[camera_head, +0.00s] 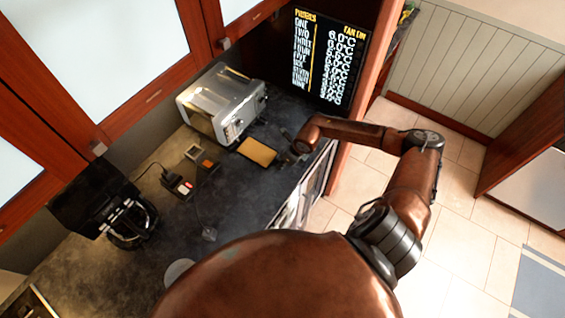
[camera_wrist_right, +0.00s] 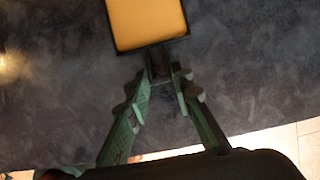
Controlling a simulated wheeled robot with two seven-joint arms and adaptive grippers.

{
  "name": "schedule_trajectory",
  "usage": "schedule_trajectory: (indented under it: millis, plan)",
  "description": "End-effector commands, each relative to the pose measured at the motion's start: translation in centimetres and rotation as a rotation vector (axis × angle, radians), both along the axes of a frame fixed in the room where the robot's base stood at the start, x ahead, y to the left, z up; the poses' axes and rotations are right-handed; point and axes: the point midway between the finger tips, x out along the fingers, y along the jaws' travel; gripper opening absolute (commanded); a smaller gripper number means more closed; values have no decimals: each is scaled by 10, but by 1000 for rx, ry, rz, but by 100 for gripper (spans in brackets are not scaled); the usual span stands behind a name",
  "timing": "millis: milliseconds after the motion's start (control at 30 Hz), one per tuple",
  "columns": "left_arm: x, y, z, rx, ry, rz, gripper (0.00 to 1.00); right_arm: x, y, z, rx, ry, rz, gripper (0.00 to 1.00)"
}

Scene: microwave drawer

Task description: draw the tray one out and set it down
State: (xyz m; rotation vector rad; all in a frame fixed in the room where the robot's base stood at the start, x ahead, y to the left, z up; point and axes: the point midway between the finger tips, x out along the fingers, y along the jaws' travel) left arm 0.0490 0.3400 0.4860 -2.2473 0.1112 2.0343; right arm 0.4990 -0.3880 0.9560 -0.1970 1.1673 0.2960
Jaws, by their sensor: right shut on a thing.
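A small tray with a tan-yellow face and dark rim (camera_head: 257,151) is on or just above the dark worktop, in front of the silver appliance. I cannot tell if it touches the worktop. In the right wrist view the tray (camera_wrist_right: 147,22) is at the top, with a short dark handle pointing at me. My right gripper (camera_wrist_right: 160,72) is shut on that handle; its two fingers converge on either side of it. In the head view the right gripper (camera_head: 287,156) is small and dark, at the tray's right end. My left gripper is not in view.
A silver boxy appliance (camera_head: 222,102) stands behind the tray. A black display board (camera_head: 330,57) lists numbers and temperatures. Small dark devices with cables (camera_head: 185,184) and a black machine (camera_head: 108,205) are left. Dark worktop (camera_head: 232,197) is clear in front of the tray.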

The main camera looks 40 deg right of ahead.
Motion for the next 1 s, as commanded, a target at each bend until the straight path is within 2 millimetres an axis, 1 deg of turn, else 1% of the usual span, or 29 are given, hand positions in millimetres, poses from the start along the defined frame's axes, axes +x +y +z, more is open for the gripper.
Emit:
schedule_trajectory:
  millis: [133, 233, 1000]
  plan:
    - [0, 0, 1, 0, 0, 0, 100, 0, 0, 1, 0, -1, 0, 0]
    - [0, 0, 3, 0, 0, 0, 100, -4, -2, 2, -1, 0, 0, 0]
    - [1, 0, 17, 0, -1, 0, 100, -53, -19, 2, -1, -1, 0, 0]
